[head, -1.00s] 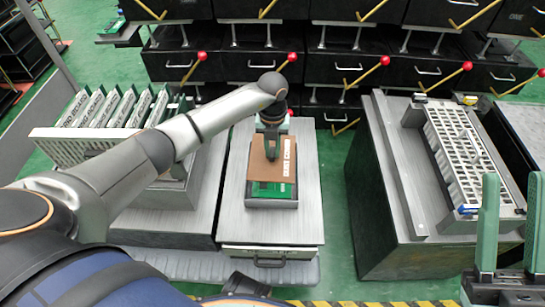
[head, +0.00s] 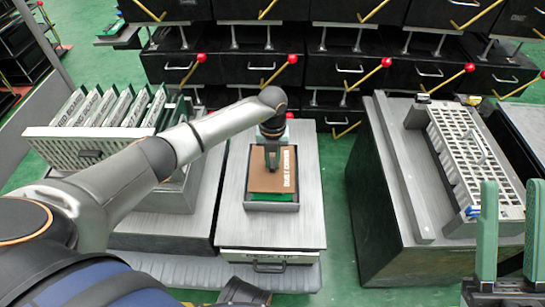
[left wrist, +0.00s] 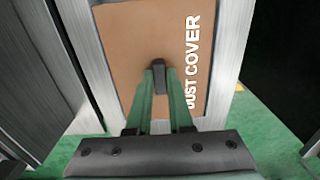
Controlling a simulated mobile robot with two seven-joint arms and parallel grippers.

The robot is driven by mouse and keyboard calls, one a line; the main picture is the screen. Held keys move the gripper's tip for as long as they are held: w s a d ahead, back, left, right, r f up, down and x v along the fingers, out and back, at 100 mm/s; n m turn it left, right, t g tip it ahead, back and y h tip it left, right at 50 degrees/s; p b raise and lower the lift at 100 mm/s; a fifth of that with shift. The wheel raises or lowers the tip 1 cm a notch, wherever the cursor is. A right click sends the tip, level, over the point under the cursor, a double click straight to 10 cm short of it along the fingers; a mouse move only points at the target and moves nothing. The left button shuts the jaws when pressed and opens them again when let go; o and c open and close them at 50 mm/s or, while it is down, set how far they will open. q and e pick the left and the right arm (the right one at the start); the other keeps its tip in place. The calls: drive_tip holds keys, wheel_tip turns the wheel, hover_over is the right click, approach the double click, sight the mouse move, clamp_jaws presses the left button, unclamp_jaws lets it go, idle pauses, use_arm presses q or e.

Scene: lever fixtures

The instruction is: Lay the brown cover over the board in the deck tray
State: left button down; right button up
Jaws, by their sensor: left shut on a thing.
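The brown cover (head: 262,182), lettered "DUST COVER", lies over most of the deck tray (head: 270,207) on the middle bench. A strip of the green board (head: 275,197) shows along its near edge. My left gripper (head: 272,165) is above the cover; in the left wrist view its green fingers (left wrist: 160,85) are shut on the cover's dark knob (left wrist: 160,72). I cannot tell whether the cover rests on the tray or hangs just above it. My right gripper (head: 512,200) is at the lower right, fingers apart and empty.
A rack of upright labelled boards (head: 110,108) stands on the left bench. A white slotted rack (head: 465,150) lies on the right bench. Black drawers with red-knobbed levers (head: 385,62) line the back. The middle bench has bare metal around the tray.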

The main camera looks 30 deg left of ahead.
use_arm(q)
drive_tip(key=shift+f+b, duration=1.25)
drive_tip(key=shift+f, duration=0.85)
drive_tip(key=c, duration=0.7)
unclamp_jaws()
drive_tip(key=shift+c, duration=0.2)
wheel_tip(320, 180, up, 11)
drive_tip(key=p, duration=0.5)
drive_tip(key=shift+r, duration=0.8)
